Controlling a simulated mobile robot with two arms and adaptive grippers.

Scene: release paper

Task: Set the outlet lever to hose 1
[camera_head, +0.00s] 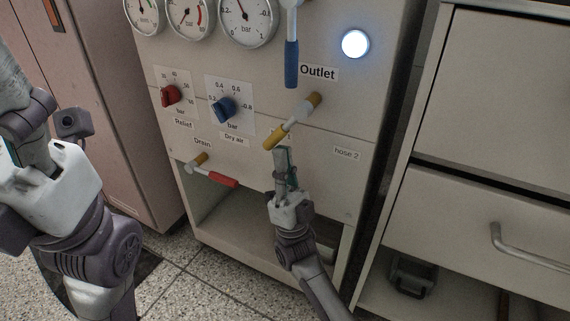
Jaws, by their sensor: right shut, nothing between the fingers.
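The outlet lever (289,124) has a yellow handle on a brass pivot at the upper right, under the "Outlet" label (317,72). Its handle slants down and to the left from the pivot. The "hose 2" label (346,153) is to the lower right of the lever. A hose 1 label cannot be read; that area is mostly hidden by the lever tip and my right gripper. My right gripper (281,152) is shut and empty, with its fingertips just below the lever's yellow end. Whether they touch is unclear. My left gripper (50,180) is at the left; its fingers are not clearly visible.
A red drain lever (222,180) sticks out at the lower left of the panel. A red relief knob (171,95), a blue dry air knob (223,110) and a hanging blue-handled lever (291,62) are nearby. A drawer cabinet (490,165) stands at the right.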

